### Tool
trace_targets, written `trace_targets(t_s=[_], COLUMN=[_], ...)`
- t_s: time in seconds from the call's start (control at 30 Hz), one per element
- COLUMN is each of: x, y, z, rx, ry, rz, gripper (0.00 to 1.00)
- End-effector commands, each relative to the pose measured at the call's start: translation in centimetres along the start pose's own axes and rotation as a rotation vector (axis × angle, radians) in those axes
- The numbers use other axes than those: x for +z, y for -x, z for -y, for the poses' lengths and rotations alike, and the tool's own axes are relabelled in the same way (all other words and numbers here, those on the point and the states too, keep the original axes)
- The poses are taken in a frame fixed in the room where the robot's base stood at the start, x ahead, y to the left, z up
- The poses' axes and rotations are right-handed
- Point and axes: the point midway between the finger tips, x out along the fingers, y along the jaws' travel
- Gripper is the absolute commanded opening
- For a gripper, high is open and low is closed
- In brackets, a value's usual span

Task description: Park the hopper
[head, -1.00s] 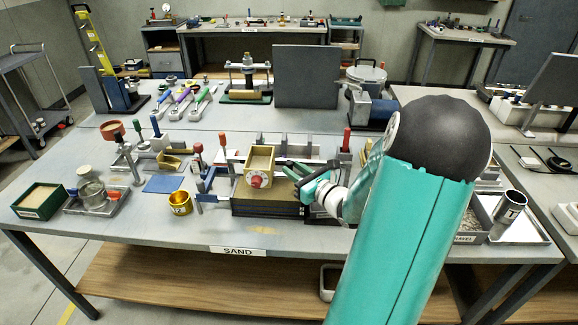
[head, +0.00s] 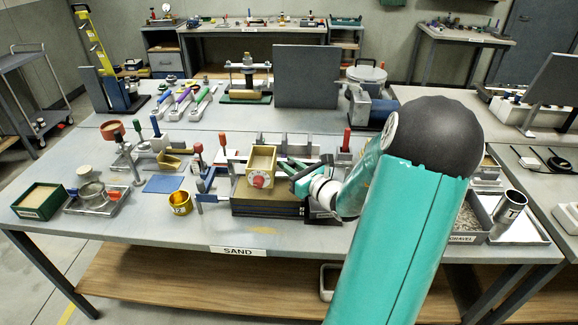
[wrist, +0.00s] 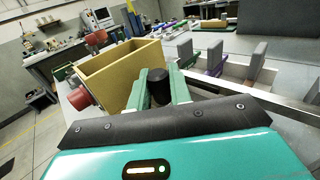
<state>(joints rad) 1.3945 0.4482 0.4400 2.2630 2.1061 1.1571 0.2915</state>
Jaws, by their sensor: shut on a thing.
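The hopper (head: 262,160) is an open-topped yellow box with a red knob (head: 258,181) on its front. My gripper (head: 293,170), right of the hopper, is shut on a black cylindrical grip (wrist: 160,85) beside the hopper's near wall. The joint between grip and hopper is hidden.
Upright grey plates (wrist: 250,62) stand along a rail behind the tank. A red-handled post (head: 346,140) stands behind my gripper.

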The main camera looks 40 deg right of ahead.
Motion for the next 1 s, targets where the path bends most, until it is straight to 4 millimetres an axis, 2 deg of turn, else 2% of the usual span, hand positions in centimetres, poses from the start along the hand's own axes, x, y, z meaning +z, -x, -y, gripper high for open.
trace_targets(t_s=[0.27,0.7,0.83,1.0], x=[0.0,-0.1,-0.1,-0.1], y=[3.6,12.3,14.1,15.3], z=[3.6,12.3,14.0,15.2], rx=[-0.005,-0.004,-0.004,-0.003], ry=[0.002,0.0,0.0,-0.001], rz=[-0.001,-0.002,-0.001,-0.001], gripper=[0.0,0.0,0.0,0.0])
